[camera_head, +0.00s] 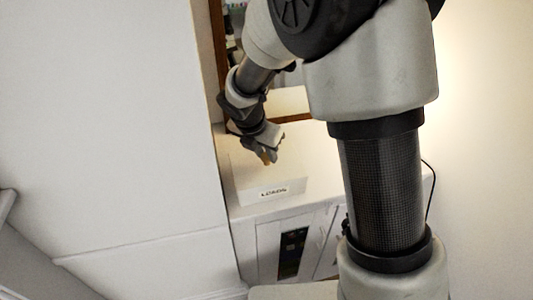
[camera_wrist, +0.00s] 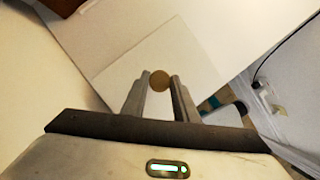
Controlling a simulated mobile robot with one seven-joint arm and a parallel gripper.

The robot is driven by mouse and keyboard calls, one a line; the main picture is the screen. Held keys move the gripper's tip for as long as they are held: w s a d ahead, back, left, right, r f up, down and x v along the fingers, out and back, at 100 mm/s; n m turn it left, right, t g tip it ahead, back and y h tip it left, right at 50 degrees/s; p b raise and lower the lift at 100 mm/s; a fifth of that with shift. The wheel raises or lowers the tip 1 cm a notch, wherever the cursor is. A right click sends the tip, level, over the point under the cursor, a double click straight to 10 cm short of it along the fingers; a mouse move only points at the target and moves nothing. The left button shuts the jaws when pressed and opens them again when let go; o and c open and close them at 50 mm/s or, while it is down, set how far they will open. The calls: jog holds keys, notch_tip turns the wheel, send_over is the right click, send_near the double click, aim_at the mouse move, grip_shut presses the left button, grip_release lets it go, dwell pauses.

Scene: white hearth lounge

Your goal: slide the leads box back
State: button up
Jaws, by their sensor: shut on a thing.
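The leads box (camera_head: 240,172) is a white box with a dark-lettered label on its front face. It stands on top of a white cabinet. A round brown knob (camera_wrist: 159,80) shows against a pale panel in the wrist view, apparently the box's top. My gripper (camera_head: 267,157) is over the box in the head view. In the wrist view my gripper (camera_wrist: 160,86) has its two fingers on either side of the knob, shut on it. The far side of the box is partly hidden behind my arm in the head view.
The white cabinet (camera_head: 262,241) has doors with a dark glass panel. A tall white panel (camera_head: 120,130) closes in the left side. A brown wooden frame (camera_head: 217,45) rises behind the box. A dark cable (camera_head: 431,195) hangs at the right.

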jog(key=w+a+p, duration=0.2)
jog(key=w+p, duration=0.3)
jog(key=w, duration=0.6)
jog(key=shift+w+a+p, duration=0.15)
jog(key=shift+w+p, duration=0.15)
dwell(1.6)
jog(key=o, duration=1.1)
